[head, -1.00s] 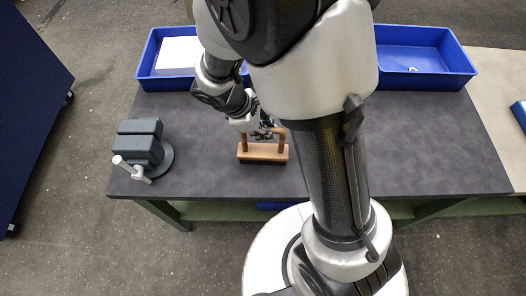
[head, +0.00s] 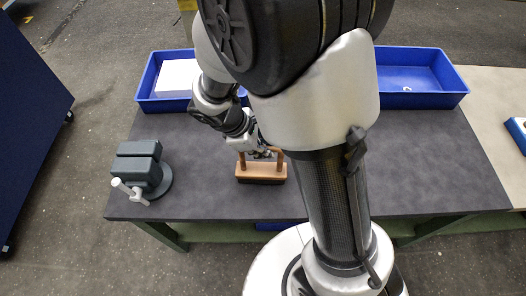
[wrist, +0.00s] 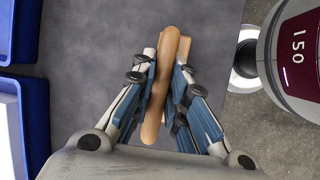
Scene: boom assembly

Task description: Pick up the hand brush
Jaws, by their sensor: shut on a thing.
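The hand brush (head: 262,172) has a wooden block with dark bristles below and a raised handle on two posts. It is upright near the front edge of the dark table, left of my arm's column. I cannot tell whether its bristles touch the table. My gripper (head: 262,153) is at the brush's handle from above. In the wrist view my gripper (wrist: 162,85) has its blue-padded fingers on both sides of the wooden handle (wrist: 168,60), shut on it. The brush block shows partly behind the handle.
A grey vise (head: 140,168) stands at the table's left. A blue bin (head: 150,102) with a white block (head: 178,77) is at the back left. Another blue bin (head: 420,100) is at the back right. The dark table top (head: 430,165) is clear on the right.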

